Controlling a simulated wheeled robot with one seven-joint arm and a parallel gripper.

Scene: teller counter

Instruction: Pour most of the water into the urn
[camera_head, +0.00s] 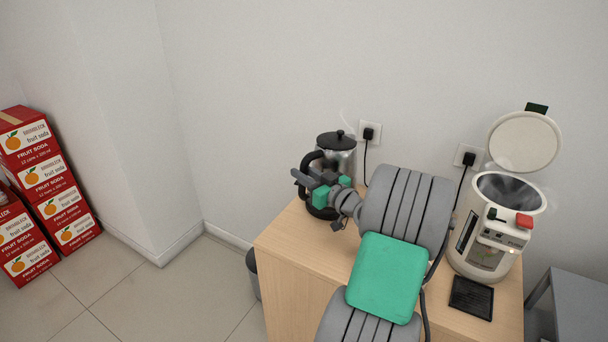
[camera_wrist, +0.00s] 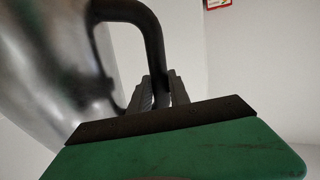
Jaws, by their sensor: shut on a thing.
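A metal kettle (camera_head: 347,160) with a black lid and black handle is at the back left of the wooden counter, upright or nearly so. My gripper (camera_head: 304,180) is at its left side, shut on the black handle. The wrist view shows my gripper (camera_wrist: 161,92) with its fingers around the handle (camera_wrist: 152,30) and the shiny kettle body (camera_wrist: 55,70) to the left.
The wooden counter (camera_head: 290,245) has a black drip tray (camera_head: 471,298) in front of the urn. Two wall sockets with plugs (camera_head: 368,133) and cords are behind. A grey table (camera_head: 585,305) is at the right. Red soda boxes (camera_head: 45,175) are stacked far left.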

